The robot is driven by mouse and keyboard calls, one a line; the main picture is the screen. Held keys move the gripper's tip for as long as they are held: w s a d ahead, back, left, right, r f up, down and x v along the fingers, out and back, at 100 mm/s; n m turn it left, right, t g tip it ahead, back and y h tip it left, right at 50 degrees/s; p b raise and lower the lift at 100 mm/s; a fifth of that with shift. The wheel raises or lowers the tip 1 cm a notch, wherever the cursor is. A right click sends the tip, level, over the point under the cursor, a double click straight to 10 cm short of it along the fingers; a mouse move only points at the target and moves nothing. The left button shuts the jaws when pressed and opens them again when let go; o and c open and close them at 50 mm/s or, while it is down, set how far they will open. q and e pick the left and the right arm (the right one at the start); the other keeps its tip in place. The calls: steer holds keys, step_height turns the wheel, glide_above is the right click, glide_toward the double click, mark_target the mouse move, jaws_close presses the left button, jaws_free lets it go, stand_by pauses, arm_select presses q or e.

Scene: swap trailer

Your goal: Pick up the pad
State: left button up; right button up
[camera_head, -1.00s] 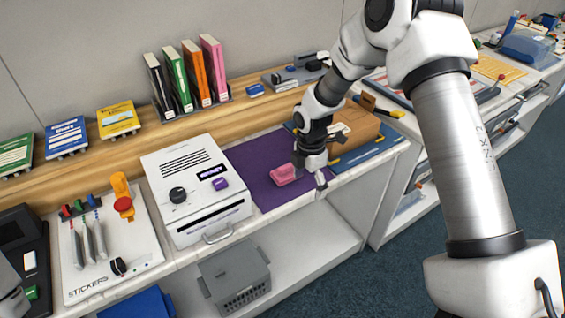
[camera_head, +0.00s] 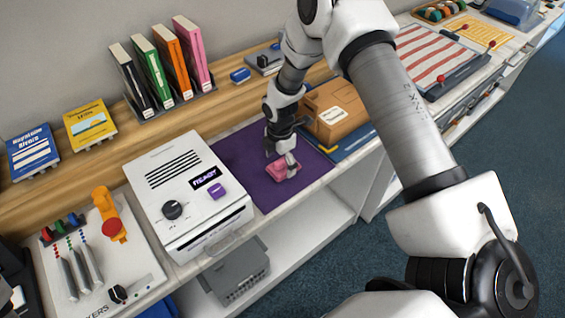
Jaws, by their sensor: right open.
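The pad is a small pink block (camera_head: 279,170) lying on the purple mat (camera_head: 250,187) to the right of the white machine. My right gripper (camera_head: 281,163) is directly over the pad, pointing down, with its fingers open around or just above it. I cannot tell whether the fingers touch the pad. The gripper hides part of the pad's top. My left gripper cannot be made out; only a small pale part shows at the lower left edge.
A white machine (camera_head: 163,213) with a "READY" display stands left of the mat. A cardboard box (camera_head: 336,112) sits close behind and right of my gripper. Upright binders (camera_head: 166,62) stand on the wooden ledge behind. The counter's front edge is near the mat.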

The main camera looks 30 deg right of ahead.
mark_target(281, 161)
steer(key=shift+s+r, duration=0.15)
steer(key=shift+c, duration=0.3)
steer(key=shift+s+r, duration=0.1)
steer(key=c, duration=0.6)
jaws_close()
steer(key=shift+s, duration=0.1)
step_height(281, 161, up, 10)
steer(key=shift+f+b, duration=0.1)
steer(key=shift+b, duration=1)
